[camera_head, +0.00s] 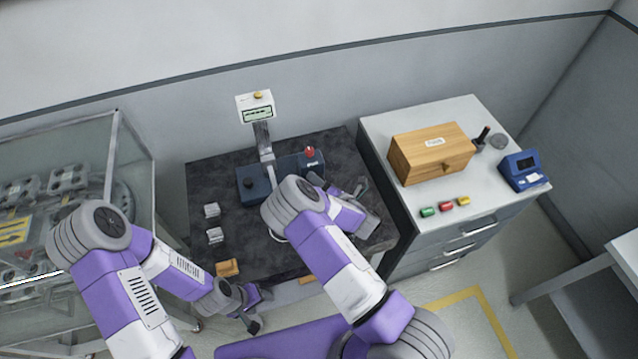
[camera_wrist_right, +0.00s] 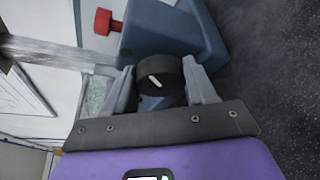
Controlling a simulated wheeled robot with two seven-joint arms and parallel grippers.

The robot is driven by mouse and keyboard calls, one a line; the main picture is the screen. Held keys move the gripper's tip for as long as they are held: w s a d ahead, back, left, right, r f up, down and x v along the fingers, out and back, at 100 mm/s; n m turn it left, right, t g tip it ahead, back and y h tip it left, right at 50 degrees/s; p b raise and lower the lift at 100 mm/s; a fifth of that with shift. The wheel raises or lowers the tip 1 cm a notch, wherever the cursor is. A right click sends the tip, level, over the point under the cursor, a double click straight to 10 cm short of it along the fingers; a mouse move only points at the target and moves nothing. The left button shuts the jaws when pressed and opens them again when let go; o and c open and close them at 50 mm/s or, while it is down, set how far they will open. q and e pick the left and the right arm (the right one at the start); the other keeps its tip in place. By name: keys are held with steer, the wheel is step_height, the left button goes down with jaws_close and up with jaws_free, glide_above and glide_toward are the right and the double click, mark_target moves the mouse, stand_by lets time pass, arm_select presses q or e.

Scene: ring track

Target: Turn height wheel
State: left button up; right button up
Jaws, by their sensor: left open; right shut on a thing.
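The height wheel is a round black knob (camera_wrist_right: 160,78) with a white mark on its face, on the blue device in the right wrist view. My right gripper (camera_wrist_right: 160,88) is shut on it, one finger on each side. In the head view my right gripper (camera_head: 358,187) is at the right side of the blue device (camera_head: 285,174), and I cannot make out the gripped wheel there. My left gripper (camera_head: 254,308) is open and empty, low at the table's front.
The device has a display (camera_head: 256,113) on a post. Small metal blocks (camera_head: 213,222) and a wooden piece (camera_head: 228,268) lie at the left of the dark tabletop (camera_head: 205,172). A cabinet with a wooden box (camera_head: 431,153) stands right, a glass case (camera_head: 75,150) left.

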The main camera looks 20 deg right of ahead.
steer(key=shift+f+m+b, duration=0.1)
steer(key=shift+m+b, duration=0.2)
steer(key=shift+m, duration=0.2)
steer(key=o, duration=1)
steer(key=shift+o, duration=0.2)
